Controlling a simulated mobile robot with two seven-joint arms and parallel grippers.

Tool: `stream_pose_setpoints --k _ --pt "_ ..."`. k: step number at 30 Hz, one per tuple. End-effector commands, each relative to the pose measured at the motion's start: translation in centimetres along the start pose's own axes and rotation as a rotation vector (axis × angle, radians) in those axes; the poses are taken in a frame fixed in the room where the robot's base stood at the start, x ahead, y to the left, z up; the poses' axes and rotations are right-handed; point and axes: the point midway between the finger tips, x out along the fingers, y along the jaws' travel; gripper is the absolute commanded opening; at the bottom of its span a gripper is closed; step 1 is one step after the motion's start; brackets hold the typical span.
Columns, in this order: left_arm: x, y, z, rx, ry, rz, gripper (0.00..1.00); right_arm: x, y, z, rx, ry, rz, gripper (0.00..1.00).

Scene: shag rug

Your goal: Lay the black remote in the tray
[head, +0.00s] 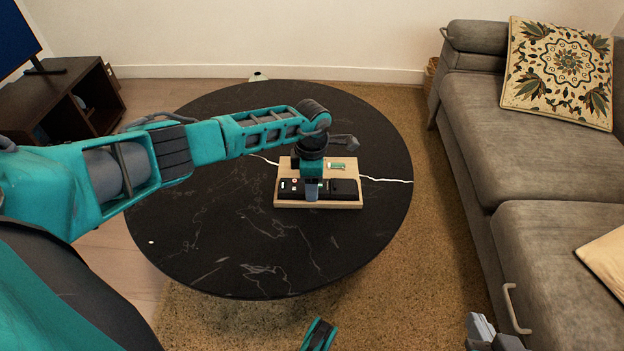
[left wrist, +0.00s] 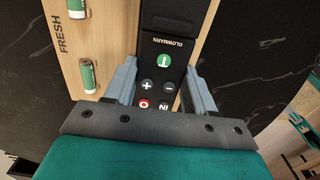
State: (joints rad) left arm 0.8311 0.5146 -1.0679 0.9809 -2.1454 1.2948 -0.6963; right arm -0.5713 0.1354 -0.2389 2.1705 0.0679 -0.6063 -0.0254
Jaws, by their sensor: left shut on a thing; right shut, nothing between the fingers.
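The light wooden tray (head: 346,204) sits on the dark round table. The black remote (head: 345,189) lies lengthwise along the tray's front part, over its wood. My left gripper (head: 312,195) reaches down from above and is shut on the remote. In the left wrist view the remote (left wrist: 163,65) shows a green button, plus and minus buttons and a red-ringed button between the two fingers (left wrist: 158,92). I cannot tell whether its underside touches the tray. My right gripper (head: 482,330) is shut and empty at the bottom right, partly cut off by the frame edge.
Green-and-white batteries (left wrist: 88,75) lie on the tray's back part, beside the word FRESH. A white cable (head: 385,180) runs across the table on both sides of the tray. The table (head: 220,220) is otherwise mostly clear. A grey sofa (head: 530,140) stands to the right.

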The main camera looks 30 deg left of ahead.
Motion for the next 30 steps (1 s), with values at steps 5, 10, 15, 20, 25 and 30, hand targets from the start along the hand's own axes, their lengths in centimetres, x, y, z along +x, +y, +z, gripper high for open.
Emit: stream_pose_setpoints --k 5,10,15,20,25,30 --pt "0.0 0.0 0.0 0.000 -0.001 0.000 0.69 0.0 0.0 0.0 0.000 -0.001 0.000 0.00" --pt "0.0 0.0 0.0 0.000 0.000 0.000 0.84 0.0 0.0 0.0 0.000 0.000 0.000 0.00" --pt "0.1 0.0 0.0 0.000 0.001 0.000 0.84 0.0 0.0 0.0 0.000 0.000 0.001 0.00" --pt "-0.7 0.0 0.0 0.000 0.000 0.001 0.84 -0.2 0.0 -0.4 0.000 0.003 0.002 0.00" --pt "-3.8 0.1 0.0 0.002 0.000 0.003 0.84 -0.8 0.2 -1.7 -0.002 0.017 0.008 0.00" --pt "-7.7 0.1 0.0 0.002 -0.001 0.004 0.84 -1.3 0.6 -2.3 -0.003 0.023 0.022 0.00"
